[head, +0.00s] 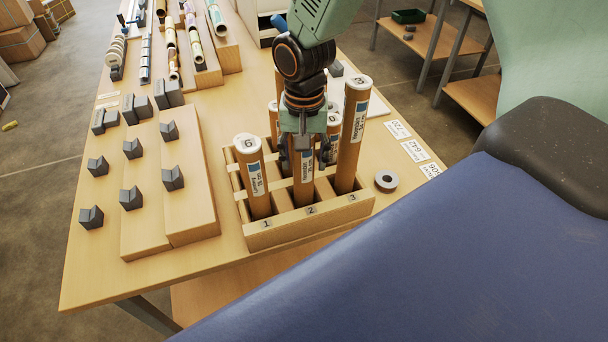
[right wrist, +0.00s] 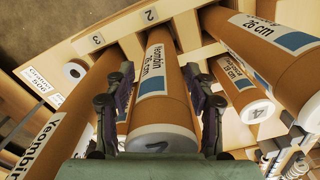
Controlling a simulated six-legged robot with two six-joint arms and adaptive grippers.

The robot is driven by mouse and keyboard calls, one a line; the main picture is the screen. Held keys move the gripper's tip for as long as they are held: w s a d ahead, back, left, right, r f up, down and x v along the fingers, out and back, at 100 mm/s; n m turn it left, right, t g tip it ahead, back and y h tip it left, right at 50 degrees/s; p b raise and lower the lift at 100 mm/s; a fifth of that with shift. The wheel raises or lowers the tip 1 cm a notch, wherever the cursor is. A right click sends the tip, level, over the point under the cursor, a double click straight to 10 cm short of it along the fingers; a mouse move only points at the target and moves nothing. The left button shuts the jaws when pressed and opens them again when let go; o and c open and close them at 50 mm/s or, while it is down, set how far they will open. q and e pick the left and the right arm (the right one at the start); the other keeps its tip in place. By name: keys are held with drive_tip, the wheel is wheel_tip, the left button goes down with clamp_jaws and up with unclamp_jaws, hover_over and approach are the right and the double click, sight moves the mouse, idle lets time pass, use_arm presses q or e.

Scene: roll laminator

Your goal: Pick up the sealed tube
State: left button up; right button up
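Several brown cardboard tubes with white labels and pale numbered caps stand in a wooden rack (head: 290,232) with slots marked 1, 2 and 3. My right gripper (head: 304,157) is lowered over the tube in slot 2 (head: 303,190). In the right wrist view its fingers (right wrist: 158,85) are spread on both sides of this tube (right wrist: 160,100), whose cap faces the camera. It looks open around the tube; firm contact does not show. The tubes in slot 1 (head: 256,185) and slot 3 (head: 352,135) stand close on either side. I cannot tell which tube is sealed. My left gripper is out of view.
More tubes behind slot 2 are partly hidden by my arm. Wooden boards (head: 188,205) with grey blocks (head: 172,178) are to the left.

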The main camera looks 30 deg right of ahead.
clamp_jaws()
idle(0.3)
idle(0.3)
wheel_tip(320, 180, up, 9)
drive_tip(key=shift+f, duration=0.1)
drive_tip(key=shift+r, duration=0.7)
drive_tip(key=shift+w+f, duration=0.1)
